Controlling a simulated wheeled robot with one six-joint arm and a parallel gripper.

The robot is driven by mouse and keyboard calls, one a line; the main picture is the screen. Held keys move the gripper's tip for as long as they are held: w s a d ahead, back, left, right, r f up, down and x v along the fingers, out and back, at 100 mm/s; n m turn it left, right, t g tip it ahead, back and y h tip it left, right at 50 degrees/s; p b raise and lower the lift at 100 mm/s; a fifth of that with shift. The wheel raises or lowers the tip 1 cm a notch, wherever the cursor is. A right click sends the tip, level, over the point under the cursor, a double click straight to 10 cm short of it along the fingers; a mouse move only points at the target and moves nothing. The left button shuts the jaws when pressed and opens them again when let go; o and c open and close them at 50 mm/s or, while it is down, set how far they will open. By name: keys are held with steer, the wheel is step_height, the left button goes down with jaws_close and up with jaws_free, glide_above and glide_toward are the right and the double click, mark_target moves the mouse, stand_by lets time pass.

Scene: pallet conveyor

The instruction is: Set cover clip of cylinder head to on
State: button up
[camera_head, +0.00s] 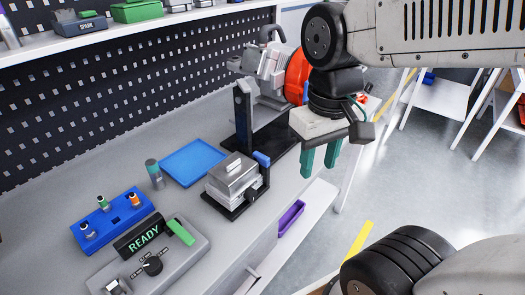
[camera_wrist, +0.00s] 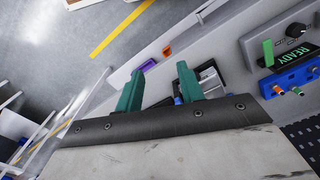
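A silver metal block (camera_head: 232,176), which looks like the cylinder head, sits on a black fixture on the grey bench. A small blue piece (camera_head: 262,159), perhaps the cover clip, stands at its right back corner; its exact position setting is hard to tell. My gripper (camera_head: 319,162) hangs in the air to the right of the block with its green fingers apart and nothing between them. In the wrist view the gripper (camera_wrist: 164,72) is also open, and the silver block (camera_wrist: 211,80) shows partly behind the right finger.
A black post (camera_head: 243,115) and a grey and red machine (camera_head: 285,70) stand behind the block. A blue tray (camera_head: 193,162), a blue holder (camera_head: 114,222) and a control box reading READY (camera_head: 145,240) lie left. A purple tray (camera_head: 291,217) is on the lower front ledge.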

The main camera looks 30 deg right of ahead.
mark_target(263, 157)
steer(key=w+f+n, duration=0.1)
steer(key=w, duration=0.5)
steer(key=w+a+n, duration=0.1)
steer(key=w+n, duration=0.1)
steer(key=w, duration=0.4)
steer(key=w+a+f+n, duration=0.1)
steer(key=w, duration=0.5)
steer(key=shift+a+f, duration=0.1)
steer(key=shift+f, duration=0.2)
steer(key=shift+s+f+n, duration=0.1)
steer(key=shift+f+n, duration=0.05)
steer(key=shift+n, duration=0.25)
step_height(263, 157, down, 8)
steer(key=shift+r, duration=0.25)
jaws_close()
